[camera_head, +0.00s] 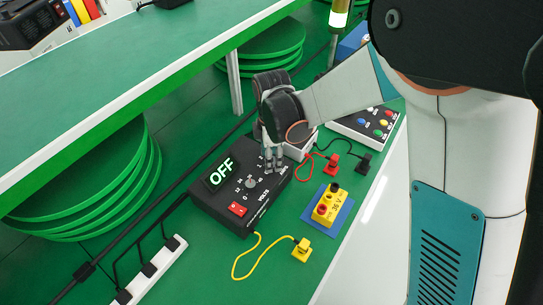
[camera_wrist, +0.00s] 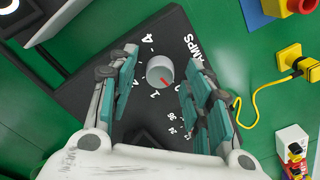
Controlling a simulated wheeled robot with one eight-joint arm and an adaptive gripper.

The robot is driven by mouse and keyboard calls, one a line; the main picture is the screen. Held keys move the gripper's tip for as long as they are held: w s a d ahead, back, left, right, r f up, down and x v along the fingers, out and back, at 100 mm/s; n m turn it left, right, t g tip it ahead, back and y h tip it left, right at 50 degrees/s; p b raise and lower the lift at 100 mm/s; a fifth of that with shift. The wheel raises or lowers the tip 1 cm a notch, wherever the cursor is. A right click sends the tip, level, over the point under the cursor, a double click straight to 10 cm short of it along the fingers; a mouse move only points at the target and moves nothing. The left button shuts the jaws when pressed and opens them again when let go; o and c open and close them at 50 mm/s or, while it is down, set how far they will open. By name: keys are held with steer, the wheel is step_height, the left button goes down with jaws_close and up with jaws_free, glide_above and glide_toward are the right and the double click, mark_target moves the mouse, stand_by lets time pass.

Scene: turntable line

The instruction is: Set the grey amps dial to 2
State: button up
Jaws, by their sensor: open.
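The grey amps dial (camera_wrist: 160,72) sits on the black power supply box (camera_head: 226,208). Its red mark points to the lower right in the wrist view, between the 1 and what looks like the 0; the exact reading is hard to tell. The word AMPS is printed beside it. My gripper (camera_wrist: 160,68) is open, with one finger on each side of the dial and gaps visible. In the head view my gripper (camera_head: 273,158) points down at the box and hides this dial.
The box also carries a volts dial (camera_head: 250,182), a display reading OFF (camera_head: 221,172) and a red switch (camera_head: 237,209). A yellow block (camera_head: 328,208) on a blue plate, a yellow plug (camera_head: 302,250) with its lead, and a red plug (camera_head: 331,166) lie nearby. A white power strip (camera_head: 151,270) lies at lower left.

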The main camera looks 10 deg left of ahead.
jaws_close()
steer(key=shift+m, duration=0.3)
steer(key=m, duration=0.4)
steer(key=shift+m, duration=0.3)
steer(key=m, duration=0.9)
steer(key=shift+m+b, duration=0.3)
steer(key=shift+m, duration=2.4)
